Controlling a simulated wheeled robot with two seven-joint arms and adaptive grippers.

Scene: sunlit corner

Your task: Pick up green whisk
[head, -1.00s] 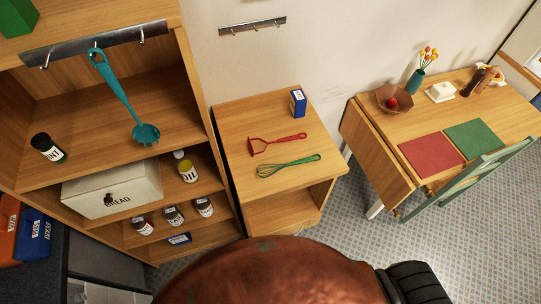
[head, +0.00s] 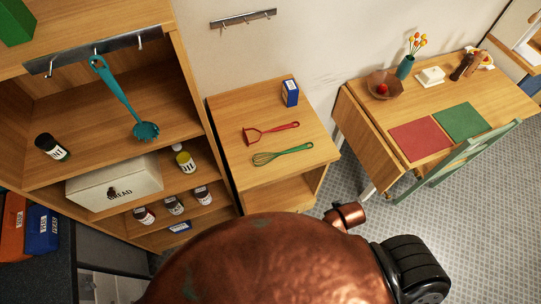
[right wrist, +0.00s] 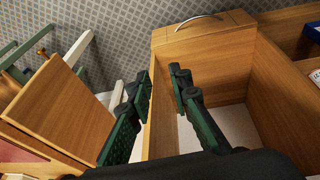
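The green whisk (head: 291,151) lies flat on top of a small wooden cabinet (head: 300,169) in the head view, its wire end to the left and its handle to the right. A red masher (head: 270,131) lies just behind it. Neither shows in the right wrist view. My left gripper is in neither view.
A blue box (head: 290,93) stands at the cabinet's back. Right is a drop-leaf table (head: 361,99) with mats and a green chair (head: 457,164). Tiled floor lies between.

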